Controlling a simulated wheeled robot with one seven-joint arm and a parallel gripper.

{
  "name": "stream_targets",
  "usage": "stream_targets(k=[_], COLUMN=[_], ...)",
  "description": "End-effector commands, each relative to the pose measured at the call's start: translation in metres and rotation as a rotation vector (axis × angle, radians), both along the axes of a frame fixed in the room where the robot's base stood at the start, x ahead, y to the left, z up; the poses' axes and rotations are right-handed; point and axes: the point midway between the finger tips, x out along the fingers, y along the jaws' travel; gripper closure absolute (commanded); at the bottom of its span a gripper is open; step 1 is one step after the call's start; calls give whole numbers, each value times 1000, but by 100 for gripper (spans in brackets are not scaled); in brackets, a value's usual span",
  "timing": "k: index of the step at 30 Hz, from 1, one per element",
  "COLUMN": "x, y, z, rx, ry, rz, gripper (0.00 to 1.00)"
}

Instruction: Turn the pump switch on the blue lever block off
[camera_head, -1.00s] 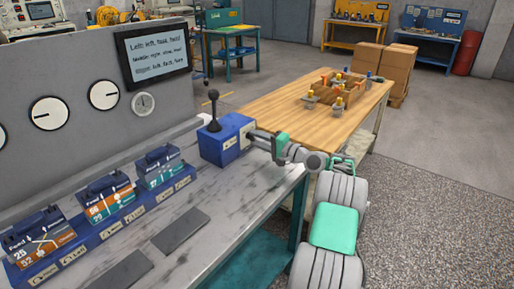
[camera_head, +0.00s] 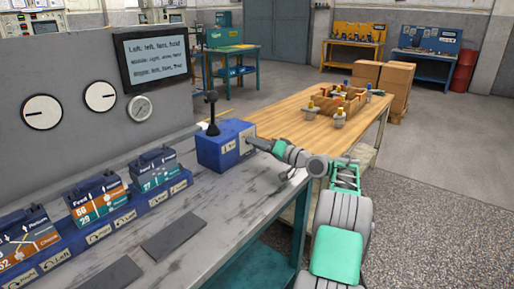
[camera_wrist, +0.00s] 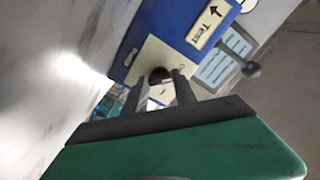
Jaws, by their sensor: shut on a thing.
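The blue lever block (camera_head: 217,152) stands at the far right end of the grey bench, with a black ball-topped lever (camera_head: 212,112) upright on its top. My gripper (camera_head: 249,141) reaches in from the right, its fingertips at the block's pale right-hand face. In the wrist view, the block (camera_wrist: 165,32) carries a "Test" label with an arrow and a cream plate (camera_wrist: 150,62). My gripper (camera_wrist: 167,88) is shut there on a small dark knob (camera_wrist: 160,75), which seems to be the pump switch. The fingers hide part of it, so its position cannot be read.
Blue boxes with orange and teal labels (camera_head: 97,207) line the bench at left. Dark flat plates (camera_head: 173,239) lie on the grey bench top (camera_head: 190,205). A wooden table (camera_head: 285,118) with a parts tray stands behind my arm. A screen (camera_head: 155,57) is above the bench.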

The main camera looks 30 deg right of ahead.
Motion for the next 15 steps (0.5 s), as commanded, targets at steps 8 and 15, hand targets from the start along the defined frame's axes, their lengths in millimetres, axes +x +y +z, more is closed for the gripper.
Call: stream_targets(k=[8, 15], x=[0, 0], y=[0, 0], z=[0, 0], rx=[-11, -11], ry=[-3, -3], rz=[-1, -1], gripper=[100, 62])
